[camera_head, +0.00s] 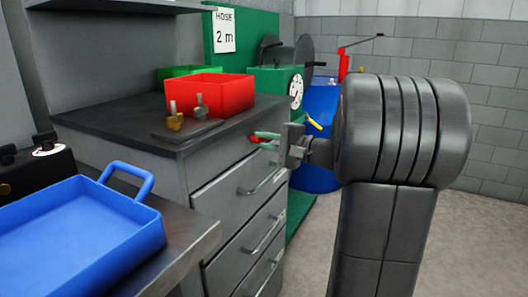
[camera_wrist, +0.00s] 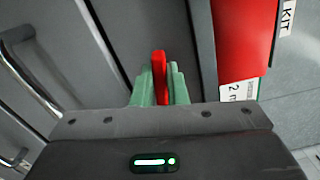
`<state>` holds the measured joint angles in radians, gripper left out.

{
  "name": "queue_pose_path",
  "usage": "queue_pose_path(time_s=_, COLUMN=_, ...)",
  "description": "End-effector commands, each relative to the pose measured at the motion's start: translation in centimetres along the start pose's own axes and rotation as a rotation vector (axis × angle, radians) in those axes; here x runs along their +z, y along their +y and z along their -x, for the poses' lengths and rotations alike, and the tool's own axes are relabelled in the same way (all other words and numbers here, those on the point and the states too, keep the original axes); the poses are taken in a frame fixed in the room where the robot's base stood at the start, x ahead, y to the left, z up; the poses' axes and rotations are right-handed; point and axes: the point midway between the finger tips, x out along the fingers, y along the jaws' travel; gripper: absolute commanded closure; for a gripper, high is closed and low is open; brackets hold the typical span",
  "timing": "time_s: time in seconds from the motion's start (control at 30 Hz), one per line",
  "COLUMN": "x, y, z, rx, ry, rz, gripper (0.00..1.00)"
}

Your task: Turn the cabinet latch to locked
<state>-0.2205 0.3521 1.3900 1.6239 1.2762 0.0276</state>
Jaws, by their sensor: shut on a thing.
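The cabinet latch shows as a red handle (camera_wrist: 158,66) between my gripper's pale green fingers in the wrist view. My gripper (camera_wrist: 158,92) is shut on it, with one finger on each side. In the head view the red tip (camera_head: 254,138) shows at the ends of the fingers (camera_head: 265,136), by the upper front edge of the grey cabinet (camera_head: 209,197). The latch's base and any lock markings are hidden or too small to read.
The cabinet has several drawers with bar handles (camera_head: 262,181). On its top stand a red bin (camera_head: 222,93) and a small dark plate with metal pegs. A blue tray (camera_head: 85,238) lies at the lower left. Open floor (camera_head: 468,235) is at the right.

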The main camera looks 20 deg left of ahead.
Motion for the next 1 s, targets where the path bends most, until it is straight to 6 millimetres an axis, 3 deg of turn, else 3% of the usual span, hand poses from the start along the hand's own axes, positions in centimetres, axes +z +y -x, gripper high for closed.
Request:
queue_pose_path(time_s=0.4, x=-0.02, y=0.37, z=0.01, rx=0.002, ry=-0.001, rz=0.194, gripper=1.00)
queue_pose_path(time_s=0.97, x=-0.01, y=0.29, z=0.02, rx=0.003, ry=-0.001, rz=0.222, gripper=1.00)
queue_pose_path(time_s=1.0, x=-0.01, y=0.29, z=0.02, rx=0.003, ry=-0.001, rz=0.222, gripper=0.83)
